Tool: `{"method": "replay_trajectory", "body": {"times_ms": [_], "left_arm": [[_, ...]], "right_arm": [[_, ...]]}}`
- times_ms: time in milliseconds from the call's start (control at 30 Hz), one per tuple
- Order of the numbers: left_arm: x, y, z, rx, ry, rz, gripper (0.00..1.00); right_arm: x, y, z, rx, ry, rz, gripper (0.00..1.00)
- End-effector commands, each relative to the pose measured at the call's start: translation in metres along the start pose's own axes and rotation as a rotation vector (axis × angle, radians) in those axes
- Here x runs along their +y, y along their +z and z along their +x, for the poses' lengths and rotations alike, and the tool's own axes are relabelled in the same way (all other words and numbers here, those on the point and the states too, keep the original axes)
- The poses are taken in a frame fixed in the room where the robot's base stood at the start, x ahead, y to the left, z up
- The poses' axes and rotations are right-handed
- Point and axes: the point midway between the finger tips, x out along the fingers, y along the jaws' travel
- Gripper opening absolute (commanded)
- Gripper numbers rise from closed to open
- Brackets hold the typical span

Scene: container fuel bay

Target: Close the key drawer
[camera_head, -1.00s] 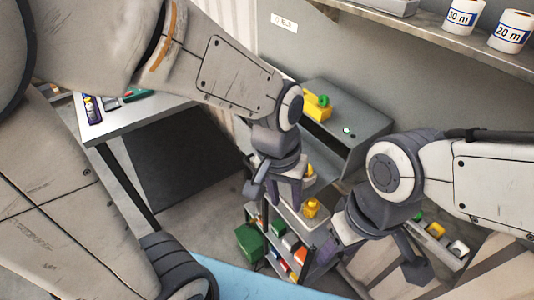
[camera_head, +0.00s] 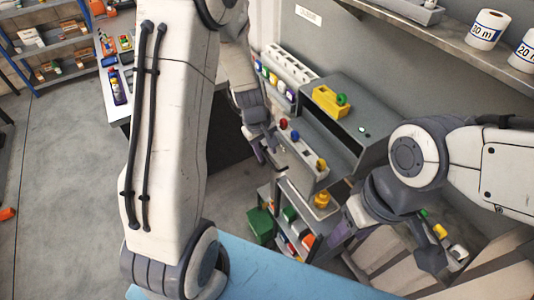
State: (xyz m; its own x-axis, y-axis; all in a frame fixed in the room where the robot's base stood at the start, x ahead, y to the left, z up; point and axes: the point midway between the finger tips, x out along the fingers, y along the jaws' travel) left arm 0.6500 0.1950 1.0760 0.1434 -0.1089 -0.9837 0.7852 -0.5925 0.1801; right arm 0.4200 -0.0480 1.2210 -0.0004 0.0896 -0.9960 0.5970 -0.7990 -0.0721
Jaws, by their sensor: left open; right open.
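The key drawer (camera_head: 310,178) is a grey drawer pulled out of the front of a grey cabinet (camera_head: 377,143). Inside it, red, blue and yellow key tags (camera_head: 295,136) stand in a pale insert. My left gripper (camera_head: 268,150) is open, pointing down at the drawer's left end; I cannot tell whether it touches it. My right gripper (camera_head: 385,250) is open and empty to the right of the drawer, in front of the cabinet's lower right side.
Below the drawer is a small rack (camera_head: 288,222) with coloured boxes and a yellow bottle. A blue surface (camera_head: 262,272) is in front. A shelf with rolls (camera_head: 489,28) hangs at upper right.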

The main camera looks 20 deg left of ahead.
Motion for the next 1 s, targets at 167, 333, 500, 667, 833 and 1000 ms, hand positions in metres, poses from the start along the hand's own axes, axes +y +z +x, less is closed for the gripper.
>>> {"method": "replay_trajectory", "body": {"times_ms": [167,333,500,667,833,1000], "left_arm": [[0.001,0.000,0.019,-0.001,0.001,0.002,0.42],[0.001,0.000,0.023,0.000,0.002,0.002,0.42],[0.001,0.000,0.023,0.000,0.002,0.002,0.42],[0.001,0.000,0.023,0.000,0.002,0.002,0.00],[0.001,0.000,0.023,0.000,0.002,0.002,0.00],[0.001,0.000,0.022,0.000,0.002,0.002,0.00]], "right_arm": [[0.000,0.000,0.003,0.000,0.000,0.001,0.53],[0.000,0.000,0.003,0.000,0.000,0.001,0.53],[0.000,0.000,0.003,0.000,0.000,0.001,0.53],[0.000,0.000,0.003,0.000,0.000,0.001,0.53],[0.000,0.000,0.003,0.000,0.000,0.001,0.53],[0.000,0.000,0.003,0.000,0.000,0.001,0.53]]}}
